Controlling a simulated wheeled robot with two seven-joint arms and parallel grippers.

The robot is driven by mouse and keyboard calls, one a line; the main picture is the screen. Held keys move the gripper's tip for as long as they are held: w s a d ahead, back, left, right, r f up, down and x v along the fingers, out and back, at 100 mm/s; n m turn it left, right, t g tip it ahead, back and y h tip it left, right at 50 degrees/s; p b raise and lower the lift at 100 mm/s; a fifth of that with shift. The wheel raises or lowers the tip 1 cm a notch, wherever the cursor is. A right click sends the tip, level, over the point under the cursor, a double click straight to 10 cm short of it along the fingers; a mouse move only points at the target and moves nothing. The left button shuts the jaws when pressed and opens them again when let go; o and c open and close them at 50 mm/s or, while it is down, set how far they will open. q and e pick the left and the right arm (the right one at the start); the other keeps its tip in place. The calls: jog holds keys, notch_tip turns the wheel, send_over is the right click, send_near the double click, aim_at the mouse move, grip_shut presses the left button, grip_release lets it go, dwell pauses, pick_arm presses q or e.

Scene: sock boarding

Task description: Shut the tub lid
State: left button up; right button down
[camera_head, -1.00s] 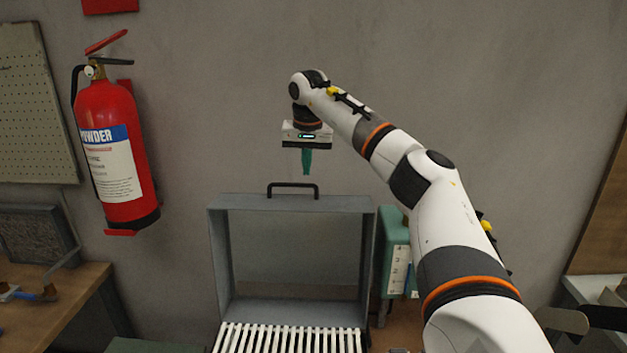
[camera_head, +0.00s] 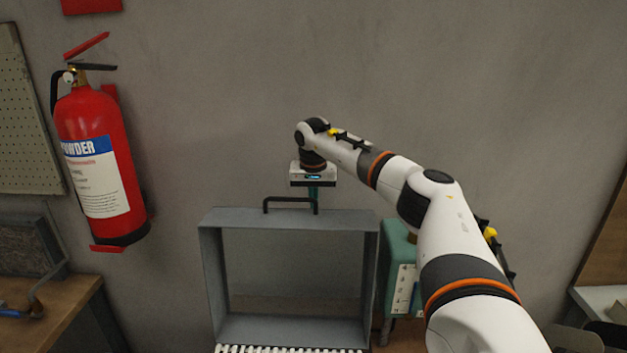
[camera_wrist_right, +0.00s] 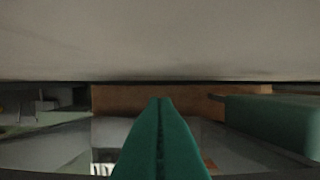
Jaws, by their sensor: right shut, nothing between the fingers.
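The tub lid (camera_head: 214,276) is a grey, shallow box shape that stands open and upright near the wall in the head view. A dark handle (camera_head: 290,198) rises from its top edge. White slats (camera_head: 285,350) show below it at the bottom edge; the rest of the tub is out of view. My right gripper (camera_head: 314,206) points down at the right end of the handle, seemingly behind it. Contact cannot be told. Its green fingers (camera_wrist_right: 160,100) are shut and empty in the wrist view. My left gripper is not in view.
A grey wall (camera_head: 230,110) stands close behind the lid. A green box (camera_head: 398,245) is just right of the lid. A red fire extinguisher (camera_head: 95,160) hangs at the left, above a wooden bench (camera_head: 75,305). The space above the lid's left side is clear.

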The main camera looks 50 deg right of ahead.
aim_at(313, 202)
jog(key=shift+s+a+r+p, duration=0.2)
jog(key=shift+s+a+r, duration=0.1)
jog(key=shift+s+a, duration=0.25)
jog(key=shift+s+a+r+p, duration=0.15)
jog(key=shift+s+a+r, duration=0.15)
jog(key=shift+s+a, duration=0.25)
jog(key=shift+a, duration=0.2)
jog(key=shift+a+f, duration=0.1)
jog(key=shift+f, duration=0.05)
jog(key=shift+s, duration=0.1)
